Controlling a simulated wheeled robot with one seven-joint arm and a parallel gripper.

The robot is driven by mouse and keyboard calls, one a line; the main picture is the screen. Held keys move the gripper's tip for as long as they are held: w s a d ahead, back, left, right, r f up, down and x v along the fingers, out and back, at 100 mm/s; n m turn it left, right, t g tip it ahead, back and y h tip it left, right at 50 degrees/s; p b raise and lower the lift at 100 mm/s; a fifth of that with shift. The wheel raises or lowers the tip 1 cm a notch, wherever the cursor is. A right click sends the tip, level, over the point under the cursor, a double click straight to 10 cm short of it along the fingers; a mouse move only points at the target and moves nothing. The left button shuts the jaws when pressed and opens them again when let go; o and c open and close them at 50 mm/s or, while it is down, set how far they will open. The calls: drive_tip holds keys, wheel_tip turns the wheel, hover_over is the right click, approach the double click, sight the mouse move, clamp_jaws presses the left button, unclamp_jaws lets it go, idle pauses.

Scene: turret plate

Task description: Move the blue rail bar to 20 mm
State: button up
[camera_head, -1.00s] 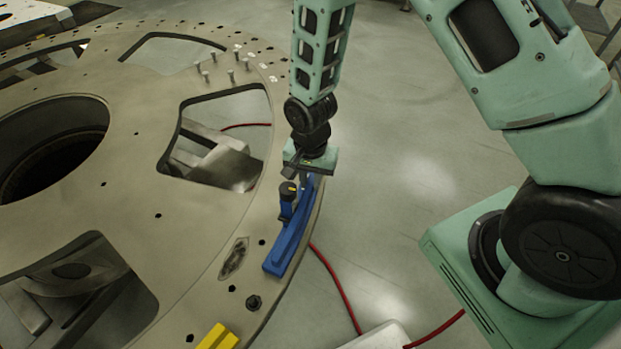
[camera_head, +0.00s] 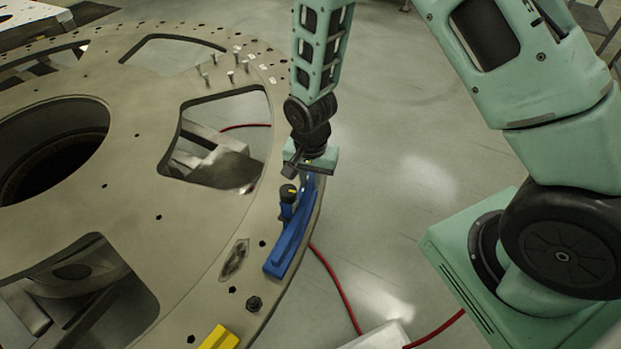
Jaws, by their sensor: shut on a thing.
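The blue rail bar (camera_head: 288,245) lies along the outer rim of the large grey turret plate (camera_head: 190,250), on its right side. A blue post with a black knob (camera_head: 288,194) stands at the bar's inner side. My gripper (camera_head: 306,172) is over the far end of the bar, pointing down, and is shut on the bar there. The fingertips are small and partly hidden by the gripper body. No scale or 20 mm mark can be read in this view.
A yellow block (camera_head: 218,338) sits on the plate at the bottom. Several upright pins (camera_head: 231,77) stand at the far rim. A red cable (camera_head: 340,285) runs over the floor at right. The plate has large cut-outs.

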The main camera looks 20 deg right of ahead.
drive_tip(key=shift+r+p, duration=0.35)
drive_tip(key=shift+r, duration=0.3)
idle(0.4)
drive_tip(key=o, duration=0.7)
wheel_tip(320, 180, up, 7)
drive_tip(key=p, duration=0.5)
